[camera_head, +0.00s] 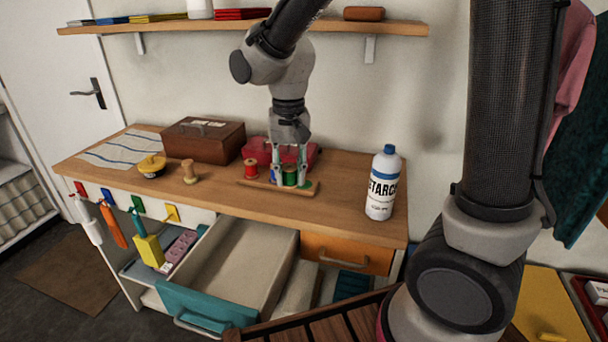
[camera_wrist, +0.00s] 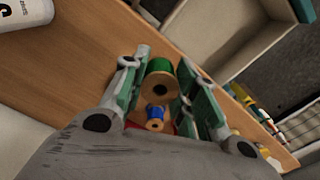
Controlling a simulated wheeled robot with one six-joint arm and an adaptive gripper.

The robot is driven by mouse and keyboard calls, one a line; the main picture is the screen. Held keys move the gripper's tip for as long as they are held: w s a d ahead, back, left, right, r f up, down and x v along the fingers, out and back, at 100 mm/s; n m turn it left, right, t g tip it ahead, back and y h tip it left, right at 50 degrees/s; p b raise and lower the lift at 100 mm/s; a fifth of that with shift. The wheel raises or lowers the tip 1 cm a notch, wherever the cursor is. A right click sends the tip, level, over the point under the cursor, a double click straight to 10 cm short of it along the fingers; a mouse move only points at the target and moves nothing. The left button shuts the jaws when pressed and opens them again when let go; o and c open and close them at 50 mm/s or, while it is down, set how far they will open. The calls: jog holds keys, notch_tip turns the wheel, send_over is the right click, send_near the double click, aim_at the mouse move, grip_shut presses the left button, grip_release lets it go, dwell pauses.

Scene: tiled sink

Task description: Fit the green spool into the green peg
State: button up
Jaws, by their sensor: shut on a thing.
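The green spool (camera_head: 290,177) is between the fingers of my gripper (camera_head: 289,168), above or at the wooden peg board (camera_head: 252,184) on the counter. In the wrist view the green spool (camera_wrist: 160,82) sits between the two fingertips of my gripper (camera_wrist: 161,72), which is shut on it. A blue spool (camera_wrist: 155,113) is close behind it. A red spool (camera_head: 251,168) stands at the board's left end. A green patch (camera_head: 306,184) shows at the board's right end, partly behind a finger. I cannot make out the green peg itself or the spool's height over the board.
A starch bottle (camera_head: 382,184) stands right of the board. A red case (camera_head: 308,155) and a brown box (camera_head: 203,142) are behind. A bare wooden spool (camera_head: 189,172) and a yellow tin (camera_head: 152,165) stand left. An open drawer (camera_head: 235,262) juts out in front.

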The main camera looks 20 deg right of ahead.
jog(key=w+d, duration=0.2)
jog(key=w, duration=0.1)
jog(key=w+d, duration=0.2)
jog(key=w, duration=0.1)
jog(key=w+d, duration=0.2)
jog(key=w, duration=0.1)
jog(key=shift+w+d+f, duration=0.1)
jog(key=shift+f, duration=3.4)
jog(key=shift+f, duration=0.1)
jog(key=o, duration=0.8)
jog(key=shift+o, duration=0.2)
